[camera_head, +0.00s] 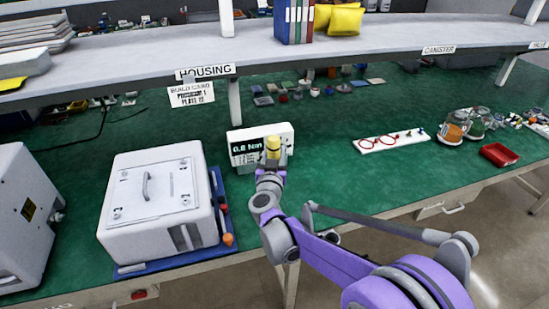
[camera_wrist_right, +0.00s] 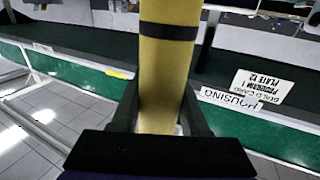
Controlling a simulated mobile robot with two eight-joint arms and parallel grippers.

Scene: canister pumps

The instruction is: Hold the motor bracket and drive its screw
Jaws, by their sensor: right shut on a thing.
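My right gripper (camera_head: 271,172) is shut on a yellow cylinder (camera_head: 273,148) that looks like a tool handle and stands upright above the bench. In the right wrist view the yellow cylinder (camera_wrist_right: 166,75) has a black band and sits between the two fingers of the gripper (camera_wrist_right: 160,115). Its lower end is hidden. A white display box (camera_head: 243,157) with a torque-like reading stands right behind it; I cannot tell whether they touch. I cannot make out a motor bracket or screw in either view. My left gripper is not in view.
A white housing (camera_head: 135,205) with a top handle sits on a blue mat (camera_head: 190,258), with orange-tipped tools (camera_head: 228,239) beside it. A white strip with red rings (camera_head: 391,141), jars (camera_head: 455,126) and a red tray (camera_head: 499,155) are right. A shelf (camera_head: 160,55) overhangs the back.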

